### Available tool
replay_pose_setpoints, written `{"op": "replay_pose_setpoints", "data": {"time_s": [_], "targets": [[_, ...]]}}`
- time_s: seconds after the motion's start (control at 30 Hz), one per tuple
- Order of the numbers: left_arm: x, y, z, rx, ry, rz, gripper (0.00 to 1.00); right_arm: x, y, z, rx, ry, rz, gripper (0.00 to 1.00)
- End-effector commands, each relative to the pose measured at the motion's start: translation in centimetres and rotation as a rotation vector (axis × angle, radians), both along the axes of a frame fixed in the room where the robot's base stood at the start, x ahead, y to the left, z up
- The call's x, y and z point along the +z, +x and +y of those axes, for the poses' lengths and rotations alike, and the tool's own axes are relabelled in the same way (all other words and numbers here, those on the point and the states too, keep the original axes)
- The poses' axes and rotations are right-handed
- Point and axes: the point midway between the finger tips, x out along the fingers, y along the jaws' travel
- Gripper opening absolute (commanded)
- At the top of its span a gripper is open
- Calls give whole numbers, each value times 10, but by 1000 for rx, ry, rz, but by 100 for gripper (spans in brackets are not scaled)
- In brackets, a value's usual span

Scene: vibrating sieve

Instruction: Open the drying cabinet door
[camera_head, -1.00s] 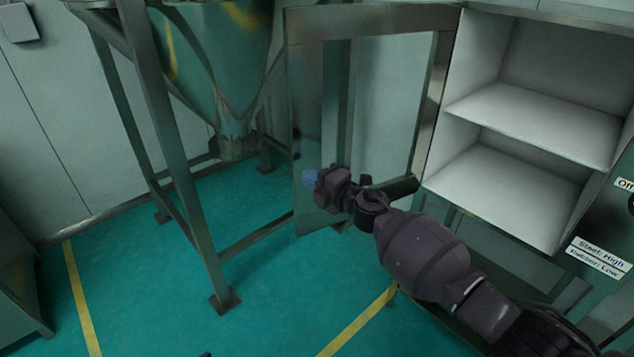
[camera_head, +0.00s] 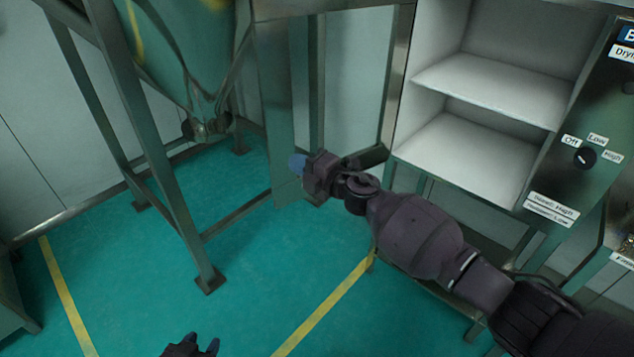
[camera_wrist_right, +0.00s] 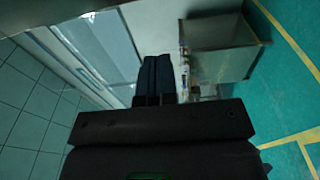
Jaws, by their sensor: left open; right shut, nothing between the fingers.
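The drying cabinet (camera_head: 480,120) stands at the upper right, its white shelved inside exposed. Its metal-framed glass door (camera_head: 272,110) is swung wide open to the left. My right arm reaches across from the right. Its gripper (camera_head: 298,164), with bluish fingers, is by the lower part of the door near its outer edge; whether it touches the door I cannot tell. In the right wrist view the fingers (camera_wrist_right: 158,75) are together with nothing between them. My left gripper (camera_head: 202,343) is at the bottom edge, open, low and well apart from the door, partly cut off.
A green hopper (camera_head: 190,50) on metal legs (camera_head: 150,150) stands left of the door. A control panel with a dial (camera_head: 585,157) is right of the shelves. The green floor (camera_head: 270,250) with yellow lines is clear in the middle.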

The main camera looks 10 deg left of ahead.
Motion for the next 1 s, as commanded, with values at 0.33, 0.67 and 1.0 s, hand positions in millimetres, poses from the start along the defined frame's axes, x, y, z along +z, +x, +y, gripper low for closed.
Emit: {"op": "replay_pose_setpoints", "data": {"time_s": [0.33, 0.67, 1.0], "targets": [[18, 3, 0, -1, 1, -10, 43, 0, -42, -37, 0, -2, 0, 0], [21, 5, 0, -1, 1, -14, 43, 0, -58, -50, 0, 0, 0, 0], [21, 5, 0, -2, 0, -15, 43, 25, -48, -56, -93, 103, 64, 0]]}}
